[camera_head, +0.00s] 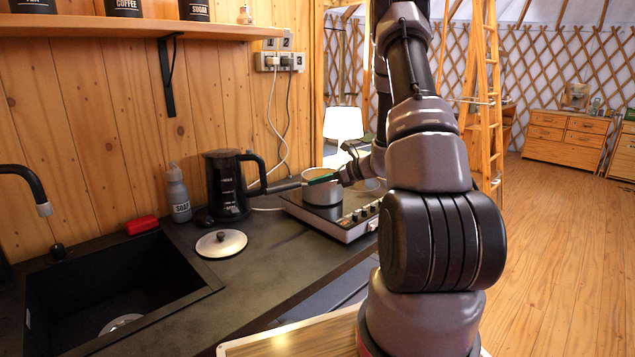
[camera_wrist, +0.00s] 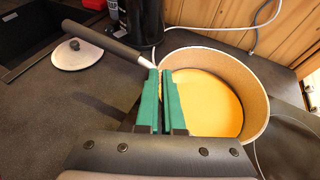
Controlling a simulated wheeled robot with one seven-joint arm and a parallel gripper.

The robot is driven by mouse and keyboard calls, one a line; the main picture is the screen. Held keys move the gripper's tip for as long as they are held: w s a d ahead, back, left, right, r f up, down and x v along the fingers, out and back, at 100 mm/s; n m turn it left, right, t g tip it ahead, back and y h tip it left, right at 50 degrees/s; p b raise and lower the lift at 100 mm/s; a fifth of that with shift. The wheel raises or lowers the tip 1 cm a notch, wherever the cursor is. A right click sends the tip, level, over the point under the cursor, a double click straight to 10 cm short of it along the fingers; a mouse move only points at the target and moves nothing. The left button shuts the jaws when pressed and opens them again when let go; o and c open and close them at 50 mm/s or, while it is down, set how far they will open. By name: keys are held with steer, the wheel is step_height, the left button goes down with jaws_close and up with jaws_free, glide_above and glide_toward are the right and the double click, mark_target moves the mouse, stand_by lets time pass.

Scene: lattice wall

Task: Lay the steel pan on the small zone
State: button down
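The steel pan (camera_head: 322,194) is on the hob at the back of the counter, its dark handle (camera_head: 273,188) pointing left. In the wrist view the pan (camera_wrist: 258,98) is seen from above, with a yellow-orange inside and its handle (camera_wrist: 100,40) toward the upper left. My gripper (camera_wrist: 160,72) has its green fingers close together, with a narrow gap, at the pan's rim beside the handle joint. It appears shut on the rim; the fingers hide the contact. My gripper also shows at the pan in the head view (camera_head: 322,179). I cannot make out the small zone.
The hob (camera_head: 345,222) has knobs along its front. A black kettle (camera_head: 226,186), soap bottle (camera_head: 178,195), red sponge (camera_head: 141,225) and lid (camera_head: 221,243) stand left of it, near the sink (camera_head: 110,300). A pale wood-edged surface (camera_head: 300,338) is at the front.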

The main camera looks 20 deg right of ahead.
steer(key=shift+f, duration=0.1)
steer(key=c, duration=1.1)
jaws_free()
steer(key=shift+o, duration=0.2)
